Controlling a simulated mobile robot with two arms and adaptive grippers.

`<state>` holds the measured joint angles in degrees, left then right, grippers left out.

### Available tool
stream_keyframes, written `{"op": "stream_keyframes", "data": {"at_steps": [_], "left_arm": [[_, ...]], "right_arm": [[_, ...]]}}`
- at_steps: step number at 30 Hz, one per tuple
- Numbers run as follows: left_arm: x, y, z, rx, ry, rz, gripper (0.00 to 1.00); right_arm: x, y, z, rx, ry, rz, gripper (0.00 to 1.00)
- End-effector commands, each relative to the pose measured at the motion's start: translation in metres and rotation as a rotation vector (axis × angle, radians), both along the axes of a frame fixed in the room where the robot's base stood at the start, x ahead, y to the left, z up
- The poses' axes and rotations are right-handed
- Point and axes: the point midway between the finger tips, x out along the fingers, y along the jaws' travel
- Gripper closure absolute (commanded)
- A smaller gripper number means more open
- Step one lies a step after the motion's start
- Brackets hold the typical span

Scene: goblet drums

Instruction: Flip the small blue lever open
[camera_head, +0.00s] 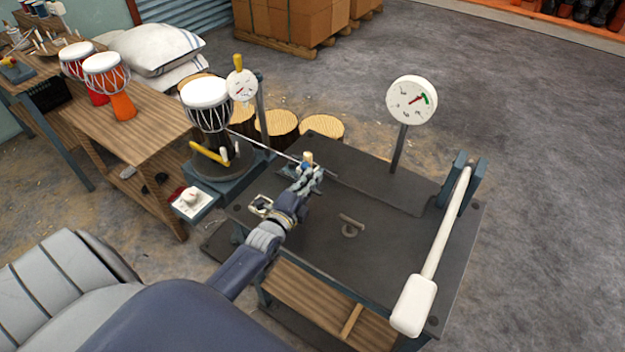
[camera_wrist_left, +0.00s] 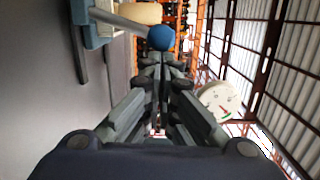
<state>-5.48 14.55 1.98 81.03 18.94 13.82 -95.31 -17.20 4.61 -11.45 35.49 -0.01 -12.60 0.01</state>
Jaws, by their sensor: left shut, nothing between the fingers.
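The small blue lever shows in the left wrist view as a blue ball (camera_wrist_left: 161,37) on the end of a grey rod (camera_wrist_left: 122,20), which comes from a blue-grey block at the upper left. My left gripper (camera_wrist_left: 161,64) is shut and empty. Its fingertips are just short of the ball in that picture; I cannot tell if they touch it. In the head view my left gripper (camera_head: 309,176) is at the small blue fixture (camera_head: 293,171) with a tan knob (camera_head: 308,157), at the dark table's far left edge. The gripper hides most of the lever there. My right gripper is not in view.
The dark table (camera_head: 385,255) holds a long white-handled lever (camera_head: 445,225) at right and a small metal handle (camera_head: 350,225). A dial gauge (camera_head: 412,100) stands on a post behind. A goblet drum (camera_head: 208,105) stands on a stand left of the table. The table's middle is mostly clear.

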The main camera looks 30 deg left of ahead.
Motion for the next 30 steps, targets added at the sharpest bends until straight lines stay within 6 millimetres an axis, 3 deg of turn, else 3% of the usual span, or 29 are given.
{"op": "stream_keyframes", "data": {"at_steps": [11, 30], "left_arm": [[0.0, 0.008, 0.008, -0.1, 0.0, 0.001, 1.0], [0.0, 0.046, 0.022, -0.512, 0.001, 0.001, 1.0]], "right_arm": [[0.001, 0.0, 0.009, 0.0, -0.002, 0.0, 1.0], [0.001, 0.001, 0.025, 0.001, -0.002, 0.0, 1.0]]}}
